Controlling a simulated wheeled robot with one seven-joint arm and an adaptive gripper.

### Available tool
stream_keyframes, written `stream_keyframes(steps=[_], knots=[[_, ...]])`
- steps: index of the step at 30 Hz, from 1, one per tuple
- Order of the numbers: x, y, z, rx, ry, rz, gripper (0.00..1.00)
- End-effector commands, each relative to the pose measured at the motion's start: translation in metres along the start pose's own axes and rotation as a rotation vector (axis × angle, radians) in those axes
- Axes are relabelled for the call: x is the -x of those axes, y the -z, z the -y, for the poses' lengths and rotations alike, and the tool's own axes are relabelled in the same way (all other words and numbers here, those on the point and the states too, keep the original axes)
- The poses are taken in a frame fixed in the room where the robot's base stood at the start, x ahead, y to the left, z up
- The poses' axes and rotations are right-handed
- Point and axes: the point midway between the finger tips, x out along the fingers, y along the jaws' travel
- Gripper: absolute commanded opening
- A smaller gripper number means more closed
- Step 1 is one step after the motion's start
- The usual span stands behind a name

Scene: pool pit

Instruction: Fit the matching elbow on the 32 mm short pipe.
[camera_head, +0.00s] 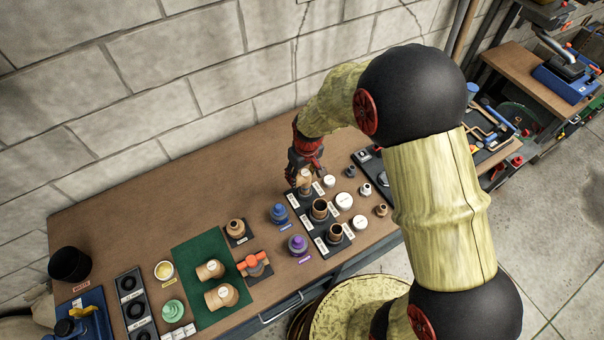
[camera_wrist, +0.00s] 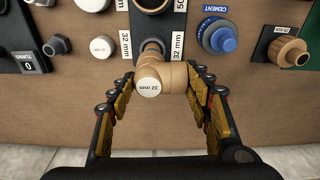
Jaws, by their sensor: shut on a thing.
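My gripper (camera_head: 304,175) is shut on a tan elbow (camera_head: 304,184) at the back end of the black pipe rack (camera_head: 307,220). In the wrist view, my gripper (camera_wrist: 165,93) has its fingers on both sides of the elbow (camera_wrist: 172,78), whose round end has a white 32 mm label. A short dark pipe end (camera_wrist: 152,49) shows just beyond the elbow, between two 32 mm labels on the rack. The elbow overlaps the pipe in this view; I cannot tell whether it is seated on it. The elbow's lower opening is hidden.
Two wider pipes (camera_head: 319,209) stand in the same rack. White caps (camera_head: 344,201) stand right of it. A blue cement can (camera_head: 278,213) and a purple-topped can (camera_head: 297,245) stand left. Larger tan fittings (camera_head: 221,297) lie on a green mat (camera_head: 190,259). The table's back left is clear.

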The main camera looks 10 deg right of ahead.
Motion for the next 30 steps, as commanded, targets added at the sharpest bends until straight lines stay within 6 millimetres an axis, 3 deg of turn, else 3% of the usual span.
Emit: stream_keyframes(steps=[30], knots=[[-0.016, -0.002, 0.000, 0.000, 0.000, 0.000, 0.17]])
